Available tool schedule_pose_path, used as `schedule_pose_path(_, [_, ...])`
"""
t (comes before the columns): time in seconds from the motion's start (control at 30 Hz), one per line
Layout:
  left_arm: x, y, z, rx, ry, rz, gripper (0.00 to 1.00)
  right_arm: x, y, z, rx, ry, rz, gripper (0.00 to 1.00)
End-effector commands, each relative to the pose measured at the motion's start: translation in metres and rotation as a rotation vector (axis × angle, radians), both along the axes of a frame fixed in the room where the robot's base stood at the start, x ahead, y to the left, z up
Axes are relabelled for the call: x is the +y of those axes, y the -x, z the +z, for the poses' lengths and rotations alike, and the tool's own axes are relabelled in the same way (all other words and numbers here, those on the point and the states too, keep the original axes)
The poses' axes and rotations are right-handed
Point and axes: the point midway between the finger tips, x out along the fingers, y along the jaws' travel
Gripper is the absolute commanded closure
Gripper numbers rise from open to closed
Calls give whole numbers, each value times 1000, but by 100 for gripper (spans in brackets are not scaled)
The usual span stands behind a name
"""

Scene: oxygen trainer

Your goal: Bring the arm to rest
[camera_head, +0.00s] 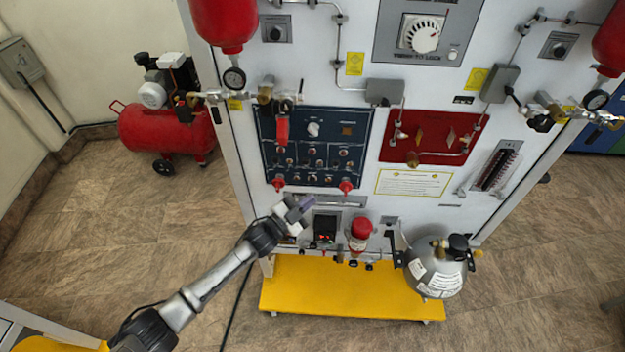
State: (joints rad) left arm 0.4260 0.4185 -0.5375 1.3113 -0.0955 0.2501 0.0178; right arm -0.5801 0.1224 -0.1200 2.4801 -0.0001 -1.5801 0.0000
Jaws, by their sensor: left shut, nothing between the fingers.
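My left arm comes in from the lower left, stretched up and to the right. My left gripper (300,208) is shut and empty. It is in front of the lower part of the white trainer panel (357,110), below the dark blue control panel (316,146). I cannot tell whether it touches the panel. My right gripper is not in view.
A yellow base plate (340,288) lies under the panel. A grey tank (435,268) stands at its right, and a red-topped jar (360,232) is close right of my gripper. A red compressor (165,128) stands at the left.

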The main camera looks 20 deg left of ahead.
Motion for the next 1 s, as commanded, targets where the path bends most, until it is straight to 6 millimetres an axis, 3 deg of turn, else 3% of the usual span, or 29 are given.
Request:
schedule_pose_path(0.4, [2, -2, -3, 16, -8, 13, 100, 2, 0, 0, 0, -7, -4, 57])
schedule_pose_path(0.63, [29, -13, -41, 245, -103, 204, 100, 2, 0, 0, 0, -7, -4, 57])
schedule_pose_path(0.73, [36, -12, -46, 373, -147, 310, 100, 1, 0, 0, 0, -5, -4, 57])
schedule_pose_path(0.87, [42, -4, -25, 501, -174, 432, 100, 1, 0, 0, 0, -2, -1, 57])
schedule_pose_path(1.0, [39, 17, 20, 611, -154, 536, 100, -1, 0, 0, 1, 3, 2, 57])
